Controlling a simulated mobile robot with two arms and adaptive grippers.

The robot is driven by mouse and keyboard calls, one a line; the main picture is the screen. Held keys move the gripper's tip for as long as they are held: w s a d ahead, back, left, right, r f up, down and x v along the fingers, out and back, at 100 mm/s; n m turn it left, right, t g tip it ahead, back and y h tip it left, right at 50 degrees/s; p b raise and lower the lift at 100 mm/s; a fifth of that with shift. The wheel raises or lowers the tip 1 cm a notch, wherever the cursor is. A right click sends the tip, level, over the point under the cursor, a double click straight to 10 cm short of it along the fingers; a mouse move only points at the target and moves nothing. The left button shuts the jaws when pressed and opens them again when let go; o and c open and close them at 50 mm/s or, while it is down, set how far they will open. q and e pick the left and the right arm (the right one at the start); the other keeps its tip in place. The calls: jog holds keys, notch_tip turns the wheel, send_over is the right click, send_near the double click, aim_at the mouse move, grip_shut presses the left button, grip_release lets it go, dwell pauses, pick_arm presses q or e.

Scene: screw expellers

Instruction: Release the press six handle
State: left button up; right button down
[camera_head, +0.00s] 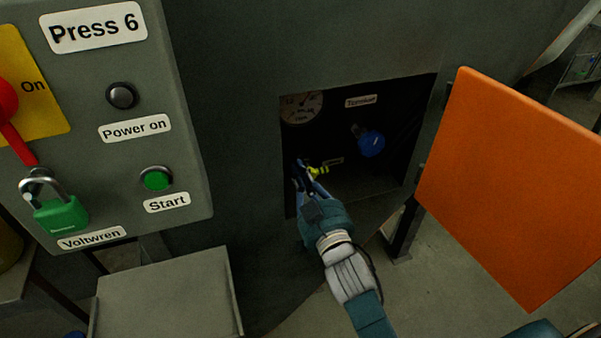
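The Press 6 panel (190,120) fills the left side of the head view. A recess (345,190) with an open front is in the dark machine wall at the centre. My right gripper (308,176) reaches into its lower left part. A blue round knob (371,144) is further right in the recess, apart from the gripper. My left gripper is not in view.
An orange door (515,185) stands open right of the recess. A gauge (302,107) sits at the recess's top left. The panel carries a red handle (8,105), a green padlock (60,213) and a green start button (157,179). A grey box (165,295) stands below.

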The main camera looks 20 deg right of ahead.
jog(key=shift+a+f+n+p, duration=0.15)
jog(key=shift+f+n, duration=0.15)
jog(key=shift+n, duration=0.35)
jog(key=shift+a+f+n+p, duration=0.15)
jog(key=shift+f+n, duration=0.1)
jog(key=shift+n, duration=0.4)
